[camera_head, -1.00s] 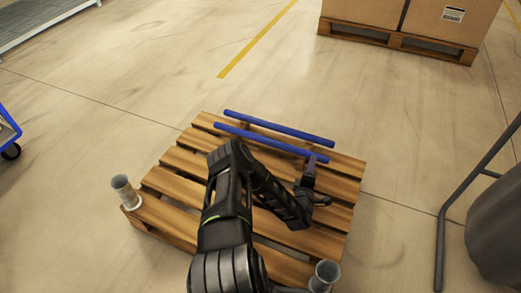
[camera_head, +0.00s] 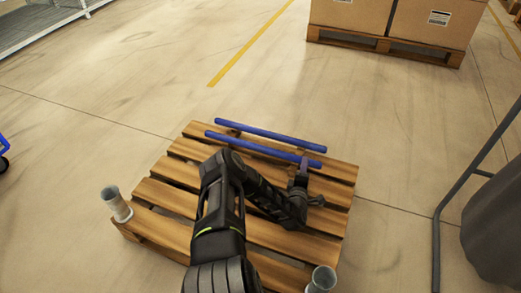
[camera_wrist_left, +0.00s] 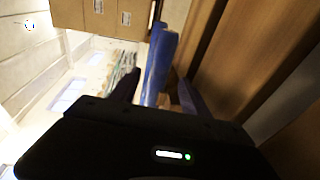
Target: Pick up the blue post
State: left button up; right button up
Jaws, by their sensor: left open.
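Two blue posts lie side by side across the far part of a wooden pallet (camera_head: 160,195): a far post (camera_head: 270,134) and a near post (camera_head: 250,145). My left gripper (camera_head: 304,161) is at the near post's right end, with its fingers pointing toward it. In the left wrist view the left gripper (camera_wrist_left: 158,78) is open, and a blue post (camera_wrist_left: 157,62) shows between its two fingers. I cannot tell whether the fingers touch it. My left arm covers part of the pallet's middle. My right gripper is not in view.
Grey metal sockets stand at the pallet's near corners, one left (camera_head: 117,206) and one right (camera_head: 321,280). A grey-framed cart (camera_head: 438,230) stands at the right. Cardboard boxes (camera_head: 432,22) on another pallet are at the back.

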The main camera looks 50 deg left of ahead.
pick_arm(q)
jog(key=b+x, duration=0.3)
jog(key=x, duration=0.1)
jog(key=shift+a+f, duration=0.15)
jog(key=shift+a, duration=0.15)
jog(key=shift+w+a, duration=0.15)
jog(key=shift+w, duration=0.1)
grip_shut()
dwell(0.5)
dwell(0.3)
